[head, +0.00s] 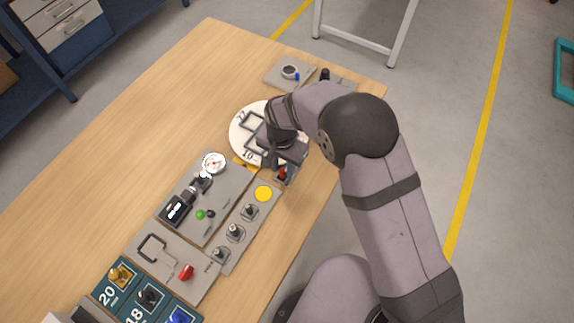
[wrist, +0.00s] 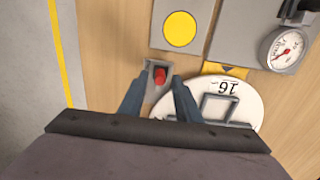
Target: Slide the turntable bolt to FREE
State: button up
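The turntable (head: 236,133) is a white numbered disc with a grey frame on it, partly hidden by my arm in the head view. It also shows in the wrist view (wrist: 246,108). The bolt's red knob (wrist: 159,75) sits on a small grey plate (wrist: 152,96) beside the disc. In the head view the knob (head: 283,173) shows just below my gripper (head: 277,165). In the wrist view my gripper (wrist: 158,84) is open, with one finger on each side of the knob and gaps visible. Any FREE marking is not readable.
A yellow pointer (wrist: 227,70) stands at the disc's edge. A panel with a yellow disc (head: 263,193) and several toggles lies close by, beside a panel with a dial gauge (head: 214,163). A grey plate with a round fitting (head: 289,72) lies at the far end. The table's left side is clear.

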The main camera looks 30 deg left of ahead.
aim_at(283, 170)
notch_tip(283, 170, up, 7)
jog(key=p, duration=0.4)
jog(key=shift+f, duration=0.2)
jog(key=shift+w, duration=0.1)
